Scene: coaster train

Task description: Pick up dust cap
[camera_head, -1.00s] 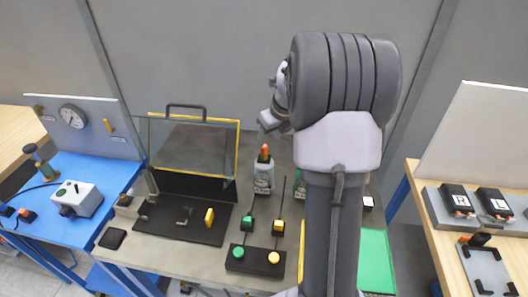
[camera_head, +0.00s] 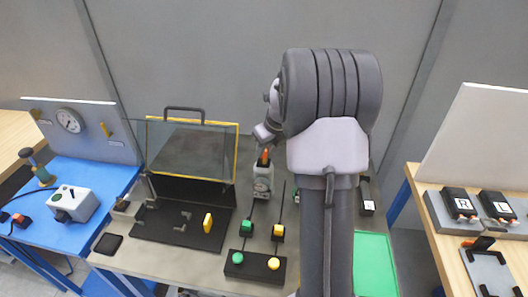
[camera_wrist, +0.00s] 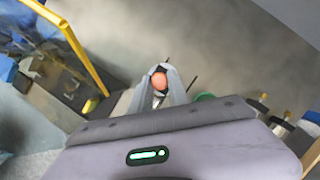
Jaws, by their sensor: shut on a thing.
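The dust cap is a small orange-red piece (camera_head: 264,155) on top of a grey upright unit with a round gauge (camera_head: 262,182), in the middle of the bench in the head view. In the wrist view the cap (camera_wrist: 158,81) shows as a round orange end between the two grey fingers of my gripper (camera_wrist: 160,88). My gripper is shut on the cap, coming down from above. In the head view my forearm stands to the right of it and hides part of the bench behind. The cap's lower part is hidden, so I cannot tell whether it still touches the unit.
A clear-lidded station with a yellow frame (camera_head: 236,150) stands open just left of the unit. A button box (camera_head: 255,265) with green and yellow buttons lies in front. A green mat (camera_head: 375,262) lies to the right. Side benches stand left and right.

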